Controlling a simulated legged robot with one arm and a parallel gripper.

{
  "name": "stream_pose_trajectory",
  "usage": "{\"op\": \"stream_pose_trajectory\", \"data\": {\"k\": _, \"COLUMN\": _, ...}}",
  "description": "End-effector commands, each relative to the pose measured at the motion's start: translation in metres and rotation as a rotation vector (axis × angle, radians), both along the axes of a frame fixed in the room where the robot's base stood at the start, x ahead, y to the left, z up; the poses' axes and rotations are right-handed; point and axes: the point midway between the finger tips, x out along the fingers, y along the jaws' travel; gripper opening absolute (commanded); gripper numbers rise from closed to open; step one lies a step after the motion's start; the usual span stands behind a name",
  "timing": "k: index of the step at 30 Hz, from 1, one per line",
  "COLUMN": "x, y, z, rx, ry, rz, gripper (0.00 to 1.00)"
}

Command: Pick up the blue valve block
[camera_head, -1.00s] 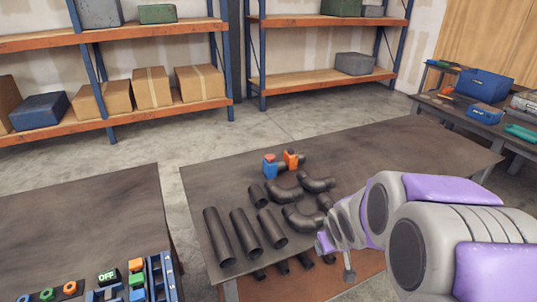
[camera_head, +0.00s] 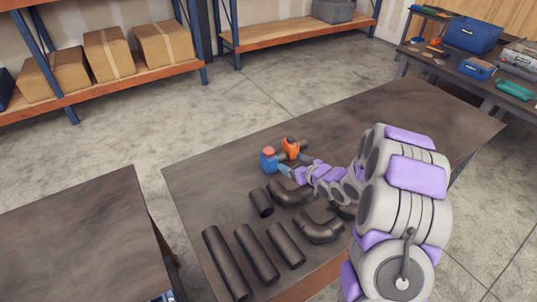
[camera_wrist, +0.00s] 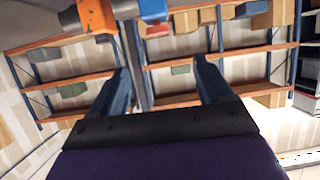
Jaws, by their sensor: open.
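The blue valve block (camera_head: 268,163) with a red top stands on the dark table among black pipe parts. My gripper (camera_head: 287,172) is low at its right side in the head view; whether they touch cannot be told there. In the wrist view my open gripper (camera_wrist: 163,80) has nothing between its two fingers. The blue valve block (camera_wrist: 152,9) shows at the top edge of that view, partly cut off, beyond the fingertips and laterally between them. An orange valve block (camera_head: 291,149) stands just behind and right of the blue one; in the wrist view it (camera_wrist: 95,15) is to the left.
Several black straight pipes (camera_head: 257,254) and elbows (camera_head: 319,230) lie in front of the blocks. The table's far right part (camera_head: 420,115) is clear. Shelves with boxes (camera_head: 108,53) stand behind, a tool bench (camera_head: 480,85) at the right, another table (camera_head: 80,235) at the left.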

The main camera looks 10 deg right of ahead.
Motion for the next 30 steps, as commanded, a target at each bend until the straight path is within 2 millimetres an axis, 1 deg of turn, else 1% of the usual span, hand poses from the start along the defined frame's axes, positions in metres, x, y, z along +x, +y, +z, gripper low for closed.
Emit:
{"op": "stream_pose_trajectory", "data": {"k": 5, "x": 0.023, "y": 0.019, "z": -0.012, "rx": -0.007, "ry": 0.000, "rz": 0.005, "gripper": 0.79}}
{"op": "stream_pose_trajectory", "data": {"k": 9, "x": 0.047, "y": 0.034, "z": -0.024, "rx": -0.012, "ry": 0.002, "rz": 0.005, "gripper": 0.79}}
{"op": "stream_pose_trajectory", "data": {"k": 12, "x": 0.064, "y": 0.042, "z": -0.029, "rx": -0.014, "ry": -0.002, "rz": 0.004, "gripper": 0.79}}
{"op": "stream_pose_trajectory", "data": {"k": 18, "x": 0.090, "y": 0.047, "z": -0.043, "rx": -0.011, "ry": 0.002, "rz": 0.002, "gripper": 0.79}}
{"op": "stream_pose_trajectory", "data": {"k": 21, "x": 0.097, "y": 0.048, "z": -0.046, "rx": -0.006, "ry": 0.002, "rz": 0.001, "gripper": 0.79}}
{"op": "stream_pose_trajectory", "data": {"k": 25, "x": 0.102, "y": 0.049, "z": -0.047, "rx": -0.005, "ry": 0.001, "rz": 0.001, "gripper": 0.79}}
{"op": "stream_pose_trajectory", "data": {"k": 28, "x": 0.107, "y": 0.052, "z": -0.049, "rx": -0.008, "ry": 0.000, "rz": 0.001, "gripper": 0.79}}
{"op": "stream_pose_trajectory", "data": {"k": 30, "x": 0.114, "y": 0.055, "z": -0.052, "rx": -0.009, "ry": -0.002, "rz": 0.002, "gripper": 0.79}}
